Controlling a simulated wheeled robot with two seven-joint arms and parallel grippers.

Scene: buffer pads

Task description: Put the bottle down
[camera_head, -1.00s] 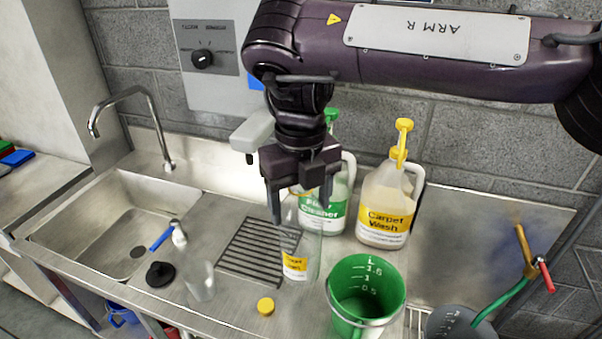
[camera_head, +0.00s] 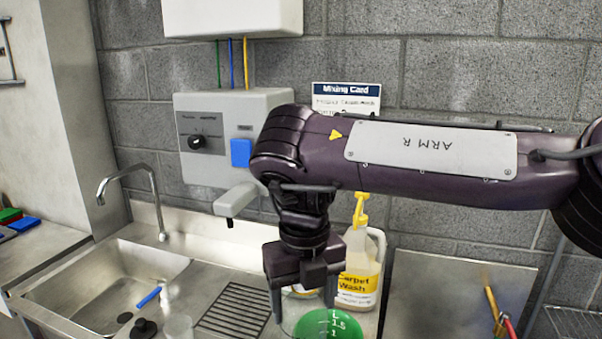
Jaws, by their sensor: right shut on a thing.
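My right gripper (camera_head: 303,300) points straight down over the metal counter, with a finger on each side. It is shut on a clear bottle (camera_head: 294,313), of which only a pale part shows between and below the fingers. The bottle's lower part is cut off by the bottom of the picture, so I cannot tell whether it touches the counter. My left gripper is not in view.
A Carpet Wash container (camera_head: 357,285) with a yellow pump stands behind and right of my gripper. A sink (camera_head: 85,290) with a tap (camera_head: 135,180) and a slotted drain (camera_head: 235,311) lie left. A grey dispenser (camera_head: 225,140) hangs on the wall.

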